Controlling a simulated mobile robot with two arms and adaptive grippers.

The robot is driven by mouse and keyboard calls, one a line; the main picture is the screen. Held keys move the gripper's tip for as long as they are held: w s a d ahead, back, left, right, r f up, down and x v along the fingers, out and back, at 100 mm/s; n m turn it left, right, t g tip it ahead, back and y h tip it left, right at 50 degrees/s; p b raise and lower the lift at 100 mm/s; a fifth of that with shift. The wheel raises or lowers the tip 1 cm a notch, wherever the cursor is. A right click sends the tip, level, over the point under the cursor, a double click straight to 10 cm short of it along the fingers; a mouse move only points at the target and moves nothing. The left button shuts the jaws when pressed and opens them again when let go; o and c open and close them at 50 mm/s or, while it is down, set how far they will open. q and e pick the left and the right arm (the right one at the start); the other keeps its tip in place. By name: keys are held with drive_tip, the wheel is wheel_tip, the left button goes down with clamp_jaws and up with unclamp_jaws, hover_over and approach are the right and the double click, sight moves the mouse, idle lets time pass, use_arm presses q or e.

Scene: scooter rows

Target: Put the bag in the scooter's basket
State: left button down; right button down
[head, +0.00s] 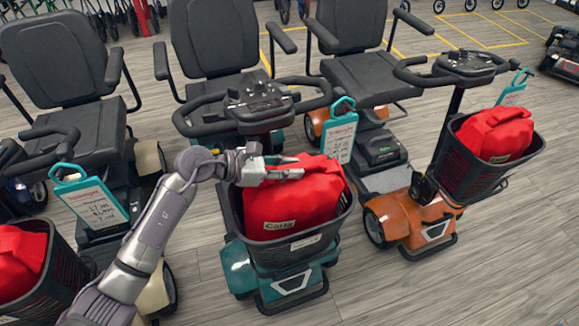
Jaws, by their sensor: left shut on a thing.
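A red bag (297,197) with a "Calla" label sits in the black basket (283,250) of the teal scooter (240,268) in the middle of the head view. Its upper part stands above the basket rim. My left gripper (287,170) is at the top left of this bag and is shut on it; the exact grip on the fabric is hard to make out. My right gripper is not in view.
An orange scooter (405,218) at right has a red bag (494,134) in its basket. Another red bag (18,262) sits in a basket at lower left. Price tags (340,135) hang by the handlebars. Bare wood floor (440,290) lies in front.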

use_arm(q)
drive_tip(key=c, duration=1)
unclamp_jaws()
drive_tip(key=shift+r, duration=0.1)
drive_tip(key=shift+a, duration=0.35)
drive_tip(key=b+v, duration=0.1)
drive_tip(key=v, duration=1)
drive_tip(key=shift+s+a+r, duration=0.15)
